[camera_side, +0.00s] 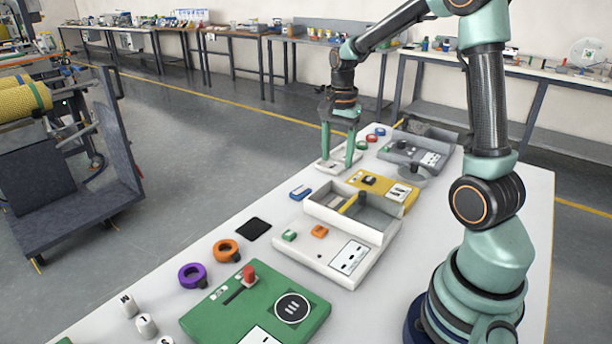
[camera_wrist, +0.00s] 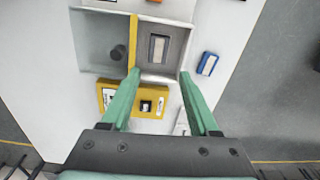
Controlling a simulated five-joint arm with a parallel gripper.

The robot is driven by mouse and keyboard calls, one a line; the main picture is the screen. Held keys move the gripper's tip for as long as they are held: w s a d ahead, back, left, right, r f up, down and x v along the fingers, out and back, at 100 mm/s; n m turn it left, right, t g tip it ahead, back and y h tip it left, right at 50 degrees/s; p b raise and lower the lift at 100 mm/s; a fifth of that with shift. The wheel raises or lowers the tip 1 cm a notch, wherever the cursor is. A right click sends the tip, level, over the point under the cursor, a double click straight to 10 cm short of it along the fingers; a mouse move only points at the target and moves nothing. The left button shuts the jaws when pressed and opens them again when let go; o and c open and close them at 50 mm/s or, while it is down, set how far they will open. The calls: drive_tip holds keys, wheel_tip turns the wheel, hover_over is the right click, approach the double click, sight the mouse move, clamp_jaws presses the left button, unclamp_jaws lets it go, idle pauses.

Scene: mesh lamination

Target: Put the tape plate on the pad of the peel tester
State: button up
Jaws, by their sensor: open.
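My gripper (camera_side: 338,161) points down with its fingers apart and nothing held between them. A flat white plate (camera_side: 333,165) lies on the table just under and beside the fingertips. A white sliver (camera_wrist: 181,124) shows between the fingers in the wrist view, mostly hidden by my gripper. I cannot tell for certain whether this is the tape plate. A white device (camera_side: 328,262) carries an open grey box with a yellow divider (camera_wrist: 133,41). A framed pale rectangle (camera_wrist: 159,48) lies in one compartment. No readable label shows which device is the peel tester.
A yellow device (camera_side: 408,193) stands behind the box, and a grey device (camera_side: 427,156) farther back. A blue clip (camera_side: 300,192) lies left of the box. A green device (camera_side: 265,308) with a red knob, coloured rings and a black square (camera_side: 254,228) are nearer.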

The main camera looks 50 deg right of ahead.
drive_tip(key=s+a+r+n+t, duration=0.2)
drive_tip(key=s+a+r+n, duration=0.2)
drive_tip(key=a+n, duration=0.4)
drive_tip(key=s+a+r+n+t, duration=0.3)
drive_tip(key=a+r+n, duration=0.1)
drive_tip(key=a+n, duration=0.5)
drive_tip(key=shift+s+a+r, duration=0.15)
drive_tip(key=shift+s+r, duration=0.15)
drive_tip(key=shift+s, duration=0.05)
drive_tip(key=shift+c, duration=0.4)
